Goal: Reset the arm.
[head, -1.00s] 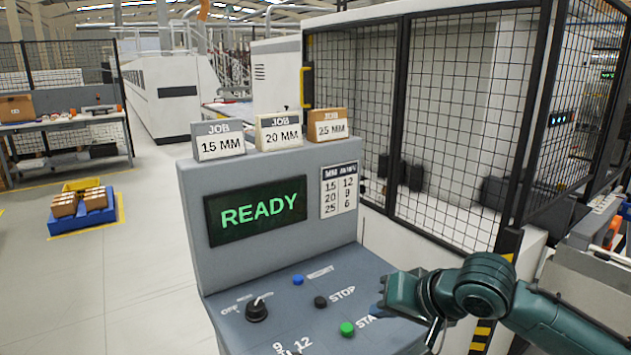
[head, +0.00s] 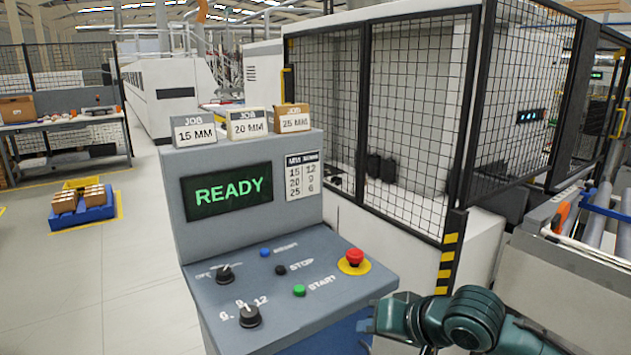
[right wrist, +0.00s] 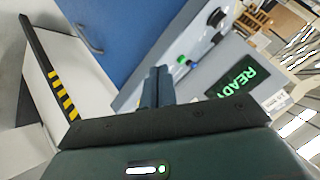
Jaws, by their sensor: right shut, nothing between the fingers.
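My right gripper (head: 368,326) is at the lower right of the head view, beside the front right corner of the grey control console (head: 335,280). In the right wrist view its two fingers (right wrist: 158,84) are together and hold nothing. It appears apart from the console's controls. The console display (head: 227,190) reads READY. On the panel are a blue button (head: 265,252), a black STOP button (head: 281,270), a green START button (head: 299,290), a red emergency knob (head: 354,258) and two black rotary knobs, one upper (head: 225,274) and one lower (head: 249,316). My left gripper is not in view.
Three job cards, 15 MM (head: 194,130), 20 MM (head: 246,122) and 25 MM (head: 292,119), stand on the console top. A mesh-fenced machine (head: 415,120) stands behind, with a yellow-black striped post (head: 447,262). A blue pallet of boxes (head: 85,215) sits on open floor at left.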

